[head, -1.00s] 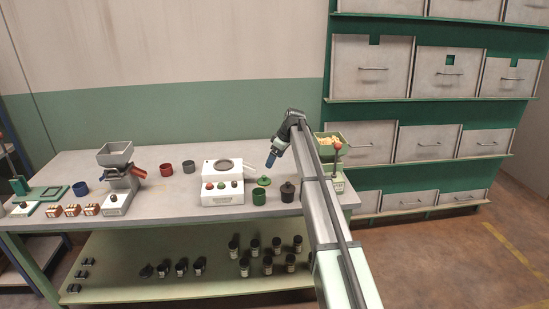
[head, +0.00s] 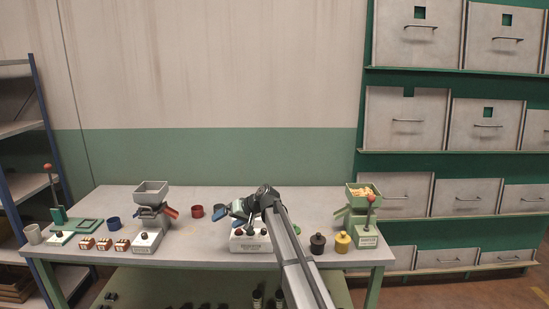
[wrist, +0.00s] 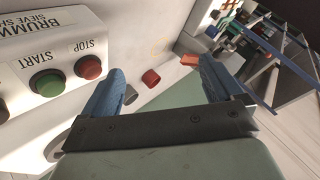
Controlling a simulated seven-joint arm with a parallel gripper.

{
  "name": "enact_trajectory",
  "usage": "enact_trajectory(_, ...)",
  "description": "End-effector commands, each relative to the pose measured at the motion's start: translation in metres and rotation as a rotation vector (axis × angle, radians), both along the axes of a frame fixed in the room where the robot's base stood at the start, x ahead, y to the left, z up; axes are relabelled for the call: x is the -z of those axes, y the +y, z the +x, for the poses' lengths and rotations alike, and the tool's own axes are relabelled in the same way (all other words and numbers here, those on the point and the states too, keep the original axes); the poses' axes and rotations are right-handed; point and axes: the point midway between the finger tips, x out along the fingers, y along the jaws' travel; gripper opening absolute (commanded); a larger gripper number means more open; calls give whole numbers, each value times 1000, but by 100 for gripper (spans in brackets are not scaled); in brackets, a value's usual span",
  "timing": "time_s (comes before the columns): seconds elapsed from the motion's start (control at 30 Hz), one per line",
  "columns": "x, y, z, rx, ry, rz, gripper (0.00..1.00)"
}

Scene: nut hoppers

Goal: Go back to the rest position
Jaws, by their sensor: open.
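My gripper (head: 216,222) points left over the white sieve machine (head: 250,244) in the head view, its blue fingers spread. In the wrist view my gripper (wrist: 160,88) is open, with nothing between the blue fingers. The machine's label, green START button (wrist: 47,83) and red STOP button (wrist: 88,67) show at left there. My arm hides part of the machine and the bench behind it in the head view.
A grey hopper (head: 151,196) with a red chute stands left on the bench. A red cup (head: 197,212) stands behind. A dark jar (head: 317,243), a yellow jar (head: 342,242) and a green hopper (head: 363,216) holding nuts stand right. Wall bins (head: 405,118) rise at right.

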Motion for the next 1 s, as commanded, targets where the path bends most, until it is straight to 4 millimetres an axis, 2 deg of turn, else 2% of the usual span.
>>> enact_trajectory(0.03, 10, 9, -16, -20, 16, -12, 93)
enact_trajectory(0.13, 28, 23, -44, -56, 47, -34, 93)
enact_trajectory(0.27, 56, 24, -83, -94, 80, -69, 93)
enact_trajectory(0.37, 84, 7, -106, -99, 104, -98, 93)
enact_trajectory(0.47, 118, -10, -118, -85, 138, -132, 93)
enact_trajectory(0.67, 197, -53, -148, -36, 230, -216, 93)
enact_trajectory(0.8, 252, -86, -178, -3, 300, -280, 93)
enact_trajectory(1.0, 322, -132, -228, 40, 399, -372, 93)
